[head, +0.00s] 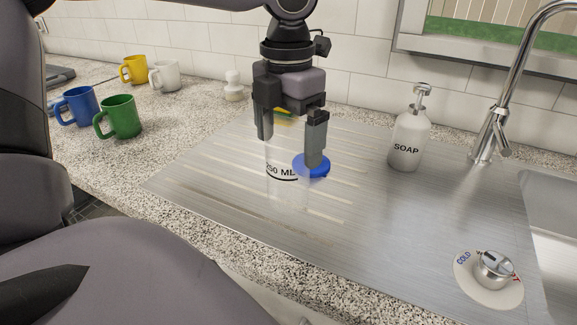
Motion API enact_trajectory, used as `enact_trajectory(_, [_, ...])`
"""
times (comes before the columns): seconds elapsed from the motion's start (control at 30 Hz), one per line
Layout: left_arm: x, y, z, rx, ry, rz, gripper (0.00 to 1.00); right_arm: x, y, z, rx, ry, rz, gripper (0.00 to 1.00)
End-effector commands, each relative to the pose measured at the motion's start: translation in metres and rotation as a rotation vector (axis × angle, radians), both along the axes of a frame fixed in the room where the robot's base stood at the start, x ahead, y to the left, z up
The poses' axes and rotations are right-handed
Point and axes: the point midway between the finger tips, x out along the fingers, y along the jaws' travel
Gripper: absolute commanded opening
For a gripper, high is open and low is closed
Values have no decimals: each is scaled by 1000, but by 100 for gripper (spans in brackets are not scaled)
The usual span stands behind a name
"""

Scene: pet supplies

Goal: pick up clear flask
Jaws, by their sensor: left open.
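The clear flask (287,186) stands on the ribbed metal drainboard in the head view. The fingers hide the upper part of the flask, and one finger overlaps a round blue thing (323,166) beside the lettering. I cannot tell whether the fingers touch the flask. My right gripper is not in view.
A soap bottle (407,140) and a tall faucet (497,130) stand to the right. Blue (77,107), green (122,117), yellow (133,70) and white (165,76) mugs stand on the left counter. The drainboard (350,250) is clear in front.

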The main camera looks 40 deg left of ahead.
Motion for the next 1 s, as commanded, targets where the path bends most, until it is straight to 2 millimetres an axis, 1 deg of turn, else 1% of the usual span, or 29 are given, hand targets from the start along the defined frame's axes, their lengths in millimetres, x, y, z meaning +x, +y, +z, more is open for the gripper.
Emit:
enact_trajectory(0.03, [0, 0, -6, 0, 2, 0, 100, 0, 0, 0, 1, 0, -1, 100])
enact_trajectory(0.1, [0, 0, -10, -1, -1, 0, 100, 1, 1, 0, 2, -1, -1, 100])
enact_trajectory(0.33, [0, 0, -11, -1, -2, 1, 100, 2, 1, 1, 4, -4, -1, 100])
enact_trajectory(0.37, [0, 0, -11, -1, -1, 1, 90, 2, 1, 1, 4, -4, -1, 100])
enact_trajectory(0.4, [0, 0, -11, -1, -1, 1, 77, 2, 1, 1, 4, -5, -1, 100])
enact_trajectory(0.47, [0, 0, -10, 0, -1, 1, 58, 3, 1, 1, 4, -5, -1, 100])
enact_trajectory(0.5, [0, 0, -10, 0, -1, 1, 45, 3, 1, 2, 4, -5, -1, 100])
enact_trajectory(0.83, [0, 0, -8, 0, -3, 1, 45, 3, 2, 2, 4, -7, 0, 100])
enact_trajectory(1.0, [1, 0, 4, 2, -4, 2, 45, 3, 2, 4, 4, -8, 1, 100])
